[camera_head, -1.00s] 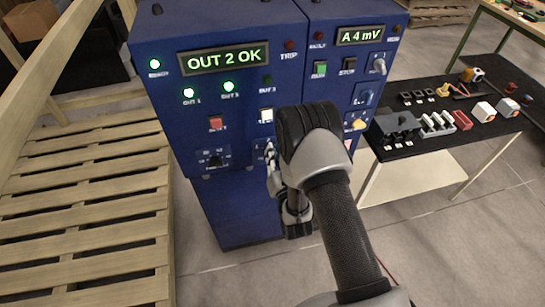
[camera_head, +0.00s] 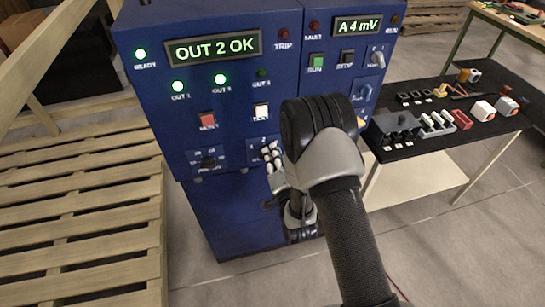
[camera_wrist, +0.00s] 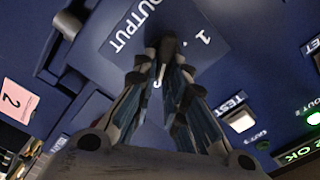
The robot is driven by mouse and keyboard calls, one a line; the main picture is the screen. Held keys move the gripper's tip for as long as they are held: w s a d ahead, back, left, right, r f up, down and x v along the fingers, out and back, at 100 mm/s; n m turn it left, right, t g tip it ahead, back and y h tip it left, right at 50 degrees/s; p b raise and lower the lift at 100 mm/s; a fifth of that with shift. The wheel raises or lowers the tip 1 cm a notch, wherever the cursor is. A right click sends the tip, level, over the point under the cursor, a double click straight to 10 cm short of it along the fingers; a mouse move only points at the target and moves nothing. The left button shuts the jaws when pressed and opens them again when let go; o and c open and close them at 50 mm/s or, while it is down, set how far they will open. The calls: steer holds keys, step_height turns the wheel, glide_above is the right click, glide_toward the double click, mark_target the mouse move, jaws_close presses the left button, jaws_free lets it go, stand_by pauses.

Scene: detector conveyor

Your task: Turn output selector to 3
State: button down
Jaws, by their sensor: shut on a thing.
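The output selector's dark knob (camera_wrist: 168,46) is between my fingertips in the wrist view, on a plate marked OUTPUT with a visible 1. My gripper (camera_wrist: 166,62) is shut on this knob. In the head view my gripper (camera_head: 273,158) reaches the lower right of the blue cabinet's left panel, and my wrist hides most of the selector. Numbers 1 and 2 show above the fingers. The display (camera_head: 213,48) reads OUT 2 OK. The green OUT 1 lamp (camera_head: 178,86) and OUT 2 lamp (camera_head: 220,79) are lit; the OUT 3 lamp (camera_head: 262,73) is dark.
A red button (camera_head: 207,120), the white TEST button (camera_head: 261,111) and another dark rotary knob (camera_head: 208,161) are close by on the panel. A black-topped table (camera_head: 425,148) with small parts stands at the right. A wooden pallet (camera_head: 80,215) lies at the left.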

stand_by(0.5)
steer(key=c, duration=1.6)
jaws_free()
steer(key=v, duration=0.7)
steer(key=shift+s, duration=0.25)
steer(key=shift+d, duration=0.1)
